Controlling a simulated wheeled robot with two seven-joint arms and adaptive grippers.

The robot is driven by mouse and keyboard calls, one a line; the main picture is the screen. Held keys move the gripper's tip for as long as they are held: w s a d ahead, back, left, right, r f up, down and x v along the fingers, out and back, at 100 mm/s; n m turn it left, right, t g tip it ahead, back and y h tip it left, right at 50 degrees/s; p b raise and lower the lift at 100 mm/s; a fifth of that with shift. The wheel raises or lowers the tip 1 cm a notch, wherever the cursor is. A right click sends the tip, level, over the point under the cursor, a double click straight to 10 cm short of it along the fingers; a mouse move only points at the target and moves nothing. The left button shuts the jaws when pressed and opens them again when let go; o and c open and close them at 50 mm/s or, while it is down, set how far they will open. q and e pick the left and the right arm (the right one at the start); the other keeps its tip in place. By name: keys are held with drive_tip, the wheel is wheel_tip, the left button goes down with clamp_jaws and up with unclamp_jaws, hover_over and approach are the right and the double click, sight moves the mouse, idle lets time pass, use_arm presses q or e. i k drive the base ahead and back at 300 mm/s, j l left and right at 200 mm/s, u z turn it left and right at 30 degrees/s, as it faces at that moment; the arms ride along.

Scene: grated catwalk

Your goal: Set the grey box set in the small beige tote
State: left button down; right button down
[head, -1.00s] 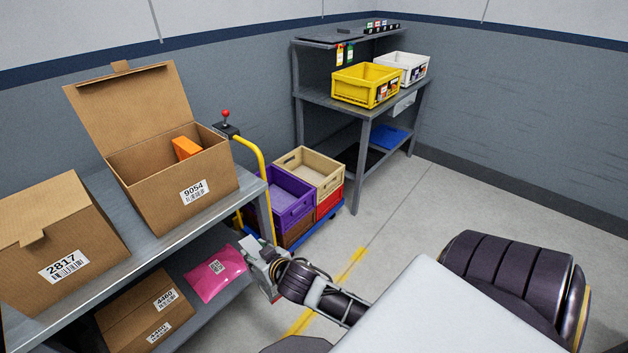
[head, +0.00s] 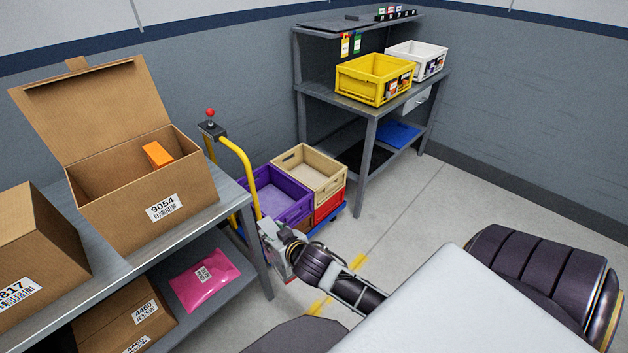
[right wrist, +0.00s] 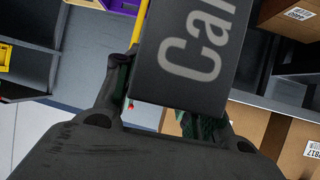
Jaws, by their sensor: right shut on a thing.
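The small beige tote (head: 327,182) stands at the right of the purple tote, on top of a red crate on a low blue dolly. Its inside looks empty in the head view. My right gripper (head: 270,235) is in front of the purple tote, nearer to me and below the beige tote in the picture. In the right wrist view my right gripper (right wrist: 160,98) is shut on the grey box set (right wrist: 197,50), a dark grey box with large pale letters, partly cut off. In the head view the box is mostly hidden. My left gripper is out of view.
A purple tote (head: 293,211) sits beside the beige one, near a yellow handle (head: 246,171). At left, a metal shelf holds cardboard boxes (head: 150,225) and a pink parcel (head: 205,281). A workbench (head: 354,107) with yellow and white totes stands behind. Floor at right is clear.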

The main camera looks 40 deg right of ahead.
sight(308, 183)
drive_tip(key=i+l, duration=0.1)
drive_tip(key=l, duration=0.3)
drive_tip(key=i+l, duration=0.15)
drive_tip(key=l, duration=0.25)
drive_tip(key=i+l+z, duration=0.1)
drive_tip(key=l, duration=0.3)
drive_tip(key=i+l, duration=0.15)
drive_tip(key=l, duration=0.2)
drive_tip(key=i+l, duration=0.15)
drive_tip(key=l, duration=0.25)
drive_tip(key=i+l+z, duration=0.1)
drive_tip(key=l, duration=0.3)
drive_tip(key=i+l, duration=0.2)
drive_tip(key=l, duration=0.15)
drive_tip(key=i+l+z, duration=0.1)
drive_tip(key=l, duration=0.25)
